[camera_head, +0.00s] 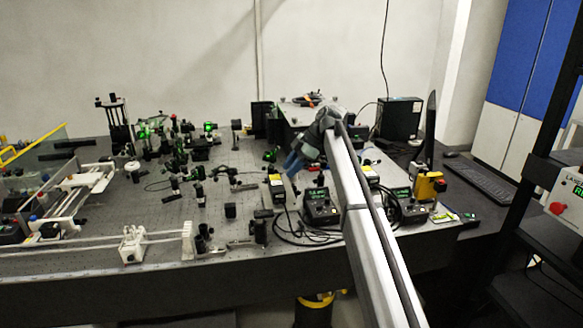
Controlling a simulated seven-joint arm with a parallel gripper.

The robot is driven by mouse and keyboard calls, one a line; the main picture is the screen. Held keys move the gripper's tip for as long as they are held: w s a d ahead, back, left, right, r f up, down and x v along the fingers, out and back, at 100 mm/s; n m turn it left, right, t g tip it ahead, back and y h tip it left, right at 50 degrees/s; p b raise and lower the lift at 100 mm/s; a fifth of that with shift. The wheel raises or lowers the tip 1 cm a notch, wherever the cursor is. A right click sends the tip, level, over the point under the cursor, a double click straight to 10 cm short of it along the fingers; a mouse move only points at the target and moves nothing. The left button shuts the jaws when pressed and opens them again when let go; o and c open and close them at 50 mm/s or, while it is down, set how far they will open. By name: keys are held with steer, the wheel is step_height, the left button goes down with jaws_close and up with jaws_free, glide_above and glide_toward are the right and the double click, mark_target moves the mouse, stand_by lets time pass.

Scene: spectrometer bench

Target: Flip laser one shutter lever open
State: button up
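My gripper (292,165) is at the end of my grey arm, over the right half of the optical bench (155,208). Its dark blue-grey end points down and left; its opening is too small to make out. A small box with a yellow label (277,188), possibly a laser head, stands just below and left of it. I cannot tell which is laser one. No shutter lever can be made out; it may be too small or hidden. Contact between my gripper and the boxes cannot be told.
Black controllers (320,207) with loose cables stand in front of the gripper. Green-lit optics (209,127) crowd the bench's back left. A dark rack stands at far right.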

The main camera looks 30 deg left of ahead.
steer(key=v, duration=1.4)
steer(key=shift+s+f, duration=0.1)
